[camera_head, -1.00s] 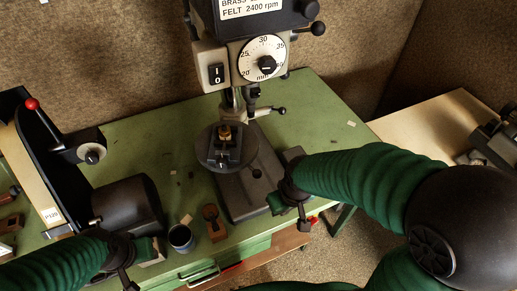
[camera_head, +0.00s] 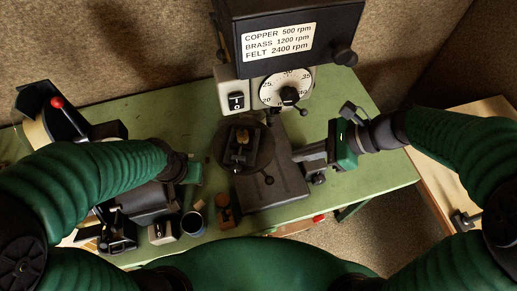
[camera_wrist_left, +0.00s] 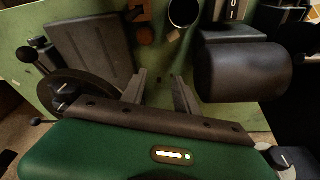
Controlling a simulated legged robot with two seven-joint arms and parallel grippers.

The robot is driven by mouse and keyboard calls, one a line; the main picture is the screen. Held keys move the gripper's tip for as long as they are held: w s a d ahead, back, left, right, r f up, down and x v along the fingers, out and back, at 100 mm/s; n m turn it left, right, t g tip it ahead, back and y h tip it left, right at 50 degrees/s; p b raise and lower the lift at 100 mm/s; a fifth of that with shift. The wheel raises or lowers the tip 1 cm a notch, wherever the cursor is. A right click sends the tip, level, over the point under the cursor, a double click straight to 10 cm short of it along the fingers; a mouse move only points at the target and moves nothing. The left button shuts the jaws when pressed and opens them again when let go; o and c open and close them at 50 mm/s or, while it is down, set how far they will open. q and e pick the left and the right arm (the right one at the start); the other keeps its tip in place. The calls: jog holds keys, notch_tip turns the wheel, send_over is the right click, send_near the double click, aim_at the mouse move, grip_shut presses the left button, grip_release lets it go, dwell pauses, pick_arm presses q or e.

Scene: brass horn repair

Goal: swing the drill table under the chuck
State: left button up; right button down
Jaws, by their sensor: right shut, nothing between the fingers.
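The drill head (camera_head: 290,40) hides the chuck. My right gripper (camera_head: 299,157) is shut and empty, right of the drill table and apart from it, fingers pointing left. My left gripper (camera_head: 200,170) is left of the drill table; its fingers are hard to make out there. In the left wrist view it is open and empty (camera_wrist_left: 160,84).
A belt grinder (camera_head: 40,125) with a black cylinder (camera_wrist_left: 240,72) stands at left. A cup (camera_head: 193,223), a wooden block (camera_head: 227,212) and a switch box (camera_head: 162,232) are near the front edge. The green bench (camera_head: 375,165) is clear at right.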

jog(key=shift+w+r, duration=0.1)
jog(key=shift+w, duration=0.1)
jog(key=p, duration=0.2)
send_near(245, 161)
jog(key=x, duration=0.6)
jog(key=shift+d+f, duration=0.15)
jog(key=shift+f, duration=0.2)
jog(key=shift+w, duration=0.15)
